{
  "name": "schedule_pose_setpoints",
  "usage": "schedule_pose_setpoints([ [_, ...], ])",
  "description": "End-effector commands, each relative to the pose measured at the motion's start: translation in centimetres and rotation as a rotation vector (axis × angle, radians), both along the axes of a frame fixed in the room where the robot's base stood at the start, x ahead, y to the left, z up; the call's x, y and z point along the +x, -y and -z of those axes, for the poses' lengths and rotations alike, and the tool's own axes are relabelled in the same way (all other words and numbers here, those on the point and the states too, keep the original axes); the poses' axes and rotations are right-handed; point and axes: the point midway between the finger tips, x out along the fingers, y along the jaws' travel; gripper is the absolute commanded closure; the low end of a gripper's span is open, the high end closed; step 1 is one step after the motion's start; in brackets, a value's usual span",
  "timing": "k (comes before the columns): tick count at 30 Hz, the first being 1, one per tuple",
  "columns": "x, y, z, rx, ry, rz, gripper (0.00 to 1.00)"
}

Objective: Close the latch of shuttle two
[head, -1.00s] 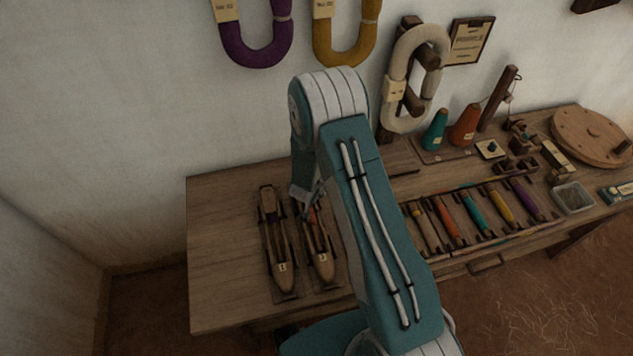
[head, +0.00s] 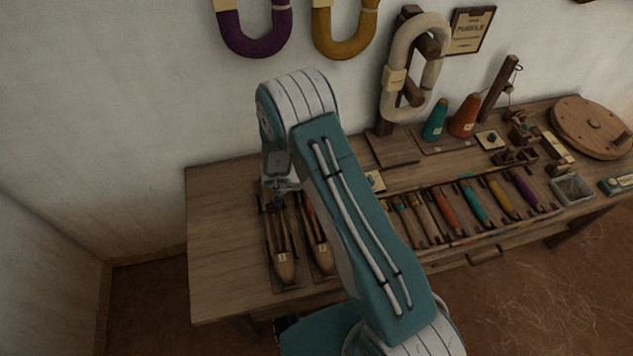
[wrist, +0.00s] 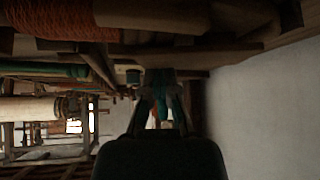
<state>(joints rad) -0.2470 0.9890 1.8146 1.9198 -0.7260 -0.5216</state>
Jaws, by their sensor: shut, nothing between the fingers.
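Two wooden boat shuttles lie side by side on the bench's left part: a left shuttle (head: 284,262) and a right shuttle (head: 322,256). Each has a small pale tag near its front end, too small to read surely. An orange piece shows in the right shuttle, partly covered by my arm. My gripper (head: 281,190) is shut and empty at the far end of the left shuttle, hiding that end. Whether it touches the shuttle I cannot tell. The wrist view shows its fingers (wrist: 160,112) together; the latches cannot be made out.
Several coloured bobbins (head: 475,206) lie in a rack right of my arm. Cones (head: 464,118), a yarn hank (head: 391,98) on a stand and a round wooden disc (head: 592,127) are farther right. The bench's left end (head: 220,240) is clear.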

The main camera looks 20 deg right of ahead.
Motion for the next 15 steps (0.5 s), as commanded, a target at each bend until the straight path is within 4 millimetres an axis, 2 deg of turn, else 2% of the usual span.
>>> schedule_pose_setpoints([
  [15,-0.22,-0.22,0.03,0.000,0.000,0.065,1.00],
])
